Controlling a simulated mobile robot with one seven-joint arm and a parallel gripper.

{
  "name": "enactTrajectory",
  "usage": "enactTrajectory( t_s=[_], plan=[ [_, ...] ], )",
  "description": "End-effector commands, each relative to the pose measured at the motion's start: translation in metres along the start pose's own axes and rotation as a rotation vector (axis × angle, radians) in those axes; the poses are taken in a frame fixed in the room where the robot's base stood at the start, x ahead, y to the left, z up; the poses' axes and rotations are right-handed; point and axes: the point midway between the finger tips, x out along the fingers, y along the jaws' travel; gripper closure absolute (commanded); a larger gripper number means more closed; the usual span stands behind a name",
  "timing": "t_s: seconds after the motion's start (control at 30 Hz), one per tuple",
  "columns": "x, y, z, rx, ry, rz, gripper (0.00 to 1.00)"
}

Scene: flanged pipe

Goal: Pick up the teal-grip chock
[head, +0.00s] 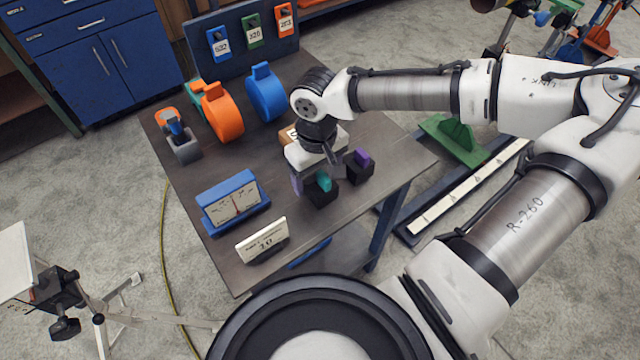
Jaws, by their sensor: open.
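The teal-grip chock (322,185) sits on the dark table, a black block with a teal grip on top. My gripper (318,180) is open and points down over it. Its fingers appear to be on either side of the teal grip, but I cannot tell whether they touch it. The gripper body hides part of the area behind. A similar black chock with a purple grip (357,164) stands close by on the right.
The table (225,160) also holds a blue gauge box (232,202), a white card stand (262,241), orange (222,112) and blue (265,93) clamp-like pieces, and a grey-and-orange item (182,148). A tagged rack (250,45) stands behind.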

Motion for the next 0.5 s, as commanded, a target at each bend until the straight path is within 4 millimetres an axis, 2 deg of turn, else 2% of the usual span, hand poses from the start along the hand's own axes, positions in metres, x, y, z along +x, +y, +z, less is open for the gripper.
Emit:
enactTrajectory(
  t_s=[0.2, 0.5],
  plan=[
    [0.025, 0.001, -0.002, 0.000, -0.001, 0.000, 0.25],
    [0.030, 0.002, -0.001, 0.001, 0.001, 0.001, 0.25]
  ],
)
